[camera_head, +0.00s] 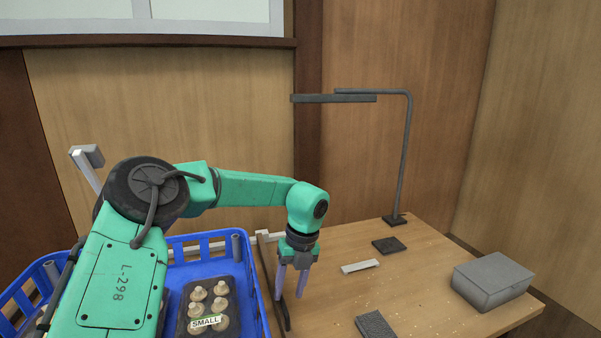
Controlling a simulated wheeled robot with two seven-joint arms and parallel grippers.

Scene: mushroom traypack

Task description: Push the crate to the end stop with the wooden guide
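The blue crate (258,290) is at the lower left, partly hidden behind my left arm. A dark tray of pale mushrooms (209,308), labelled SMALL, sits in it. My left gripper (291,290) points down just right of the crate's right wall, near the table's left edge. Its two fingers are apart and I see nothing held between them. A pale bar (264,237) lies behind the crate's far right corner; I cannot tell whether it is the wooden guide or the end stop. My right gripper is not in view.
The wooden table (335,300) holds a pale strip (360,266), a dark pad (390,244), a dark grey block (375,325) and a grey lidded box (492,279). A lamp (407,150) stands at the back. A dark bar (283,312) runs along the table's left edge.

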